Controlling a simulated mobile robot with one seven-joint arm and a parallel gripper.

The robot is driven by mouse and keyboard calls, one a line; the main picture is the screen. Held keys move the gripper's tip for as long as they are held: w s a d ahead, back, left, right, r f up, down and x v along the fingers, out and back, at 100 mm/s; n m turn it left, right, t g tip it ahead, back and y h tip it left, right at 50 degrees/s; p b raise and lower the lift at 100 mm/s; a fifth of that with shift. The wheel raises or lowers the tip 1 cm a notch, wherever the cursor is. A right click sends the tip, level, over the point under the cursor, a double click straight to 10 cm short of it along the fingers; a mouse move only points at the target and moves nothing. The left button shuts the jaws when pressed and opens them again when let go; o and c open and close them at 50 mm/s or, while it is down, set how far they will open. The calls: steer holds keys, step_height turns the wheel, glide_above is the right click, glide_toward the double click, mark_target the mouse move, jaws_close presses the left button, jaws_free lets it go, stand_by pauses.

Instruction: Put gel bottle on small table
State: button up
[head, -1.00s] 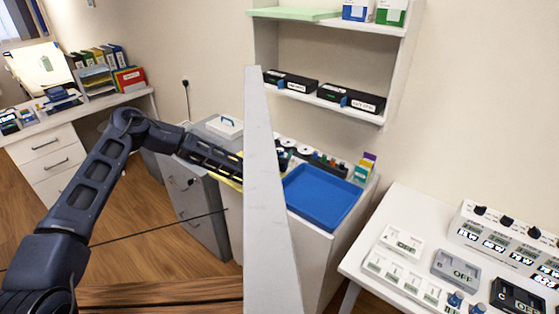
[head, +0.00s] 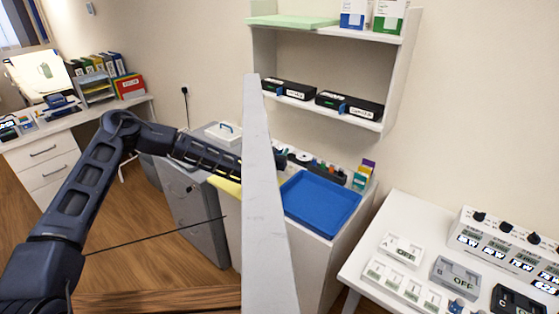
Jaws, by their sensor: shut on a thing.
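My arm reaches from the lower left toward the middle and passes behind a tall pale upright panel (head: 265,200). The panel hides my gripper, so its fingers and anything in them do not show. I cannot make out a gel bottle. Several small bottles and items (head: 322,166) stand at the back of a white cabinet (head: 312,262), too small to identify. A white table (head: 372,262) stands at the lower right; I cannot tell whether it is the small table.
A blue tray (head: 320,203) covers much of the cabinet top. Switch boxes (head: 455,273) crowd the white table. A wall shelf (head: 340,116) hangs above the cabinet. A grey drawer unit (head: 190,210) stands behind my arm. A desk (head: 80,118) with binders is at the far left.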

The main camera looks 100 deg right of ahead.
step_height(320, 180, up, 16)
steer(key=shift+f, duration=0.2)
